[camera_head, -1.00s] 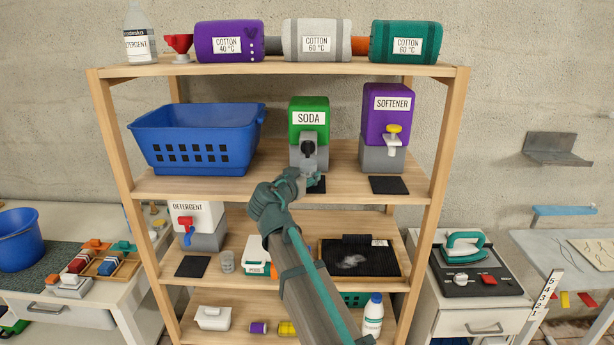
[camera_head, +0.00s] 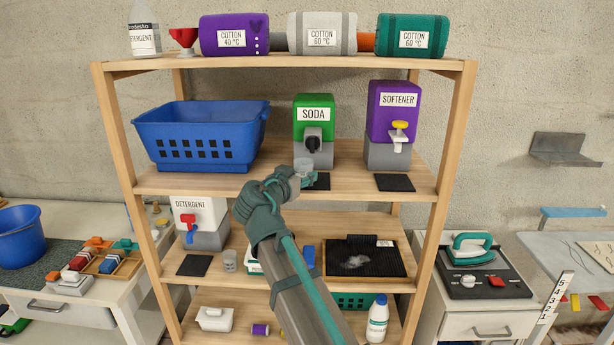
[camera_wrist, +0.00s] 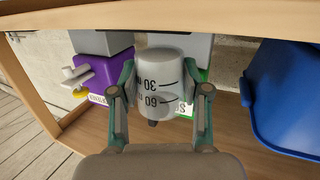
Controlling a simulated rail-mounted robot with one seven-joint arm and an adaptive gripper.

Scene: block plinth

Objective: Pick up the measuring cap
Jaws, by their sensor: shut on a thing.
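The measuring cap, a small clear greyish cup (camera_head: 304,166), is held in my gripper (camera_head: 296,180) in front of the SODA dispenser (camera_head: 313,115). In the wrist view the cap (camera_wrist: 157,72) sits between the two green fingers of my gripper (camera_wrist: 158,97), with 30 and 60 marks on its side. The fingers press on it from both sides. In the head view the cap is at the front of the upper shelf, near a black pad (camera_head: 317,181). I cannot tell whether the cap holds anything.
The purple SOFTENER dispenser (camera_head: 392,110) stands to the right and a blue basket (camera_head: 202,135) to the left. A second clear cup (camera_head: 230,260) stands on the shelf below, near the DETERGENT dispenser (camera_head: 200,215). The wooden upper shelf's front edge (camera_head: 400,196) is close to my gripper.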

